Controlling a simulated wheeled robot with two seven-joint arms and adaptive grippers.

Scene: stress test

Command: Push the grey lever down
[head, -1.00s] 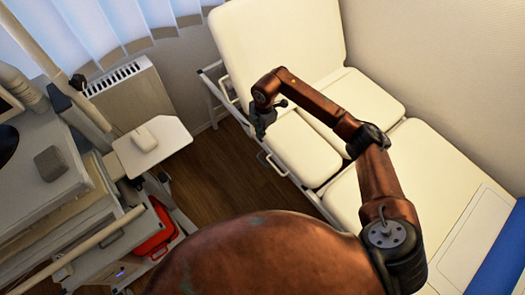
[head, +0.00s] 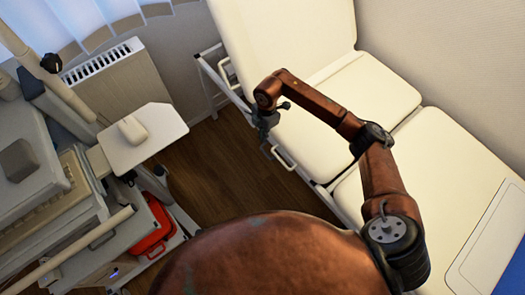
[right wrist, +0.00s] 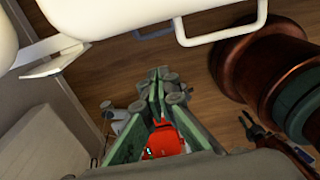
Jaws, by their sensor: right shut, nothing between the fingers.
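Two pale grey looped handles stick out from the side of the cream couch (head: 379,93). The near one (head: 284,157) is low beside the seat; the far one (head: 228,74) is by the backrest. I cannot tell which is the grey lever. My right gripper (head: 265,130) is shut and empty, just left of the couch edge, between the two handles in the head view. In the right wrist view its fingers (right wrist: 160,78) point over the floor, and a pale looped handle (right wrist: 222,34) shows above, apart from them. My left gripper (right wrist: 248,122) seems to show small at lower right.
A machine cart with a white tray (head: 145,136) and a red box (head: 150,228) stands at left. A radiator (head: 100,68) is under the window. Bare wooden floor (head: 225,160) lies between cart and couch.

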